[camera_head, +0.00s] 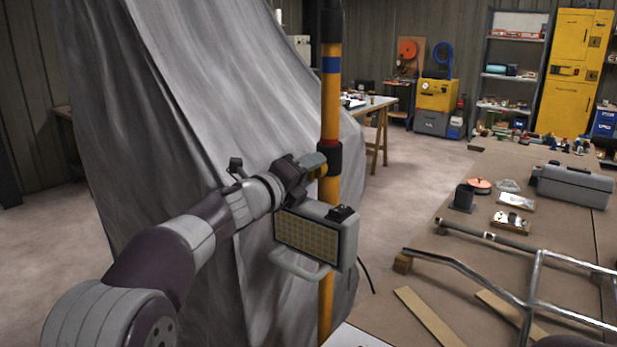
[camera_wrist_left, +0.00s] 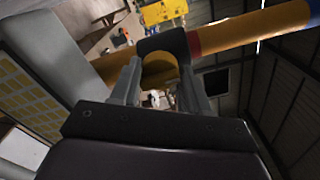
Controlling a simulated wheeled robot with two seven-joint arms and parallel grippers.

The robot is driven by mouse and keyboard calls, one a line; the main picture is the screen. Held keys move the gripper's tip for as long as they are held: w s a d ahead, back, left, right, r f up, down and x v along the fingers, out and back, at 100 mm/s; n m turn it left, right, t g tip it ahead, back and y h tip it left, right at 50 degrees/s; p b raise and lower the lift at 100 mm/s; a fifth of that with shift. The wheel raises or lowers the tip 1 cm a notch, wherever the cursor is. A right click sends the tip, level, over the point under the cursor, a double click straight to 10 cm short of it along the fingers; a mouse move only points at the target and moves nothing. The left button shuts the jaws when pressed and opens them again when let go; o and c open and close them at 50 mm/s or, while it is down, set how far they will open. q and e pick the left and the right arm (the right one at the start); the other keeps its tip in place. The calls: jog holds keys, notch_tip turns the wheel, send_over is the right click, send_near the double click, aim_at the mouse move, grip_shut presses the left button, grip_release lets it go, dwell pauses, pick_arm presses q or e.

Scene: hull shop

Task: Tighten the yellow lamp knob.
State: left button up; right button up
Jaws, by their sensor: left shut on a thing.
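The yellow lamp knob (camera_wrist_left: 158,70) sits between the two fingers of my left gripper (camera_wrist_left: 157,88), at the dark clamp (camera_wrist_left: 170,44) on the yellow pole (camera_wrist_left: 240,30). In the head view my left gripper (camera_head: 313,167) reaches the clamp (camera_head: 329,159) from the left and is shut on the knob (camera_head: 322,171), which the fingers partly hide. The grey work lamp (camera_head: 346,245) with its yellow-grid panel hangs just below the gripper, beside the upright pole (camera_head: 326,295). My right gripper is not in view.
A grey draped sheet (camera_head: 180,110) stands close behind my left arm. To the right, a workbench (camera_head: 400,275) carries a tubular metal frame (camera_head: 535,285), wood strips and a grey toolbox (camera_head: 570,187). A cable hangs beside the lamp. Shelves and yellow cabinets stand at the back.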

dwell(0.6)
pick_arm(q)
jog(key=o, duration=1.1)
jog(key=shift+c, duration=0.2)
jog(key=b+v, duration=0.2)
jog(key=v, duration=1)
jog(key=shift+s+a, duration=0.2)
jog(key=shift+s, duration=0.1)
